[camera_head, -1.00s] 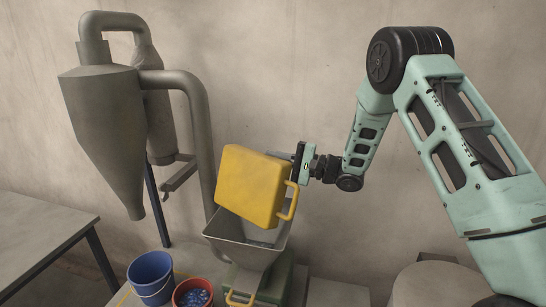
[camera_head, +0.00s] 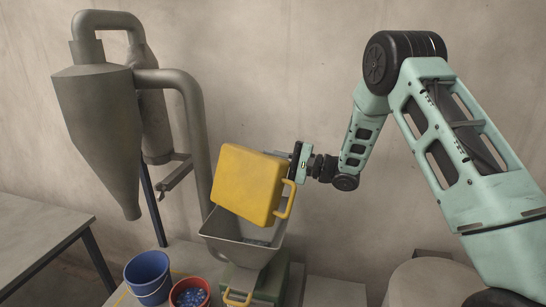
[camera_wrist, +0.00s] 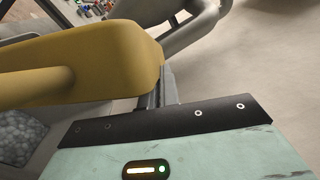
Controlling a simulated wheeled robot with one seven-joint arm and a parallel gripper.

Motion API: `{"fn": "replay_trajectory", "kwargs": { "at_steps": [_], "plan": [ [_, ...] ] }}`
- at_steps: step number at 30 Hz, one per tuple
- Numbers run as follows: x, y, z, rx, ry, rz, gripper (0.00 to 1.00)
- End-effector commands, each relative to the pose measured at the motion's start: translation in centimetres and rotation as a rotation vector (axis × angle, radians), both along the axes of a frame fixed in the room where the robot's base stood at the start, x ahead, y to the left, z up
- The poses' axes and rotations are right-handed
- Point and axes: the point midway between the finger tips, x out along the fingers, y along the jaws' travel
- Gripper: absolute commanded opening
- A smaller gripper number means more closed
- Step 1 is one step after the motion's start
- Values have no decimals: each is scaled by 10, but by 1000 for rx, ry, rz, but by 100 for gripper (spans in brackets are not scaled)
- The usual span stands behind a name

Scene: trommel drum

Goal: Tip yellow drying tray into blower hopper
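The yellow tray (camera_head: 248,182) is held tilted steeply over the grey metal hopper (camera_head: 228,240), its underside facing me and its lower edge at the hopper mouth. My gripper (camera_head: 293,165) is at the tray's right side, behind its near handle. In the wrist view the yellow tray (camera_wrist: 75,75) fills the upper left, and the fingers pass behind it, so their grip is mostly hidden. Grey lumpy material (camera_wrist: 15,135) shows at the left edge of the wrist view. Some grey-blue material (camera_head: 255,242) lies inside the hopper.
A blue bucket (camera_head: 149,278) and a red bucket (camera_head: 190,293) with blue bits stand left of the hopper. A grey cyclone (camera_head: 100,135) with a curved pipe (camera_head: 195,130) rises behind. A grey table (camera_head: 35,235) is at left, a round drum (camera_head: 435,283) at right.

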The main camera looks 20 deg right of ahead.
Motion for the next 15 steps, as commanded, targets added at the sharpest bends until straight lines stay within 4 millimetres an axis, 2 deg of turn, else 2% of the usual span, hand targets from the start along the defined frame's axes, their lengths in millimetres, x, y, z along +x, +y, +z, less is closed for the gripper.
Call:
{"fn": "replay_trajectory", "kwargs": {
  "at_steps": [7, 15],
  "plan": [
    [-1, 2, 3, -10, -7, 1, 0],
    [-14, 24, 21, -128, -79, 1, 0]
  ]
}}
